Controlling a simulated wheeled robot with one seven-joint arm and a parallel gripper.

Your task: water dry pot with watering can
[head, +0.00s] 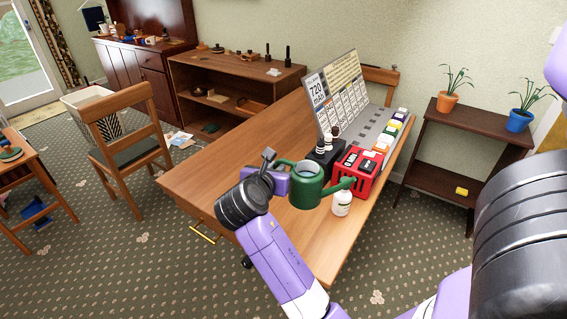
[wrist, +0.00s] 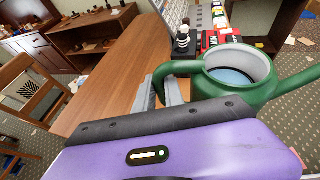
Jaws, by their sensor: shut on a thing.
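The green watering can (head: 307,187) is held above the near part of the wooden table, its spout pointing right. My gripper (head: 284,176) is shut on its handle; the wrist view shows the can (wrist: 262,92) with water inside and the grey fingers (wrist: 160,92) at the handle. An orange pot (head: 447,102) and a blue pot (head: 519,121), each with a thin green plant, stand on the dark shelf stand (head: 478,127) at the right. Their soil is too small to judge as dry or wet. The can is well apart from both pots.
The table (head: 215,177) bears a red box (head: 363,178), a white bottle (head: 342,203), a black holder (head: 322,160) and a large printed board (head: 345,95). A chair (head: 128,140) stands left. Carpet lies open between the table and shelf stand.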

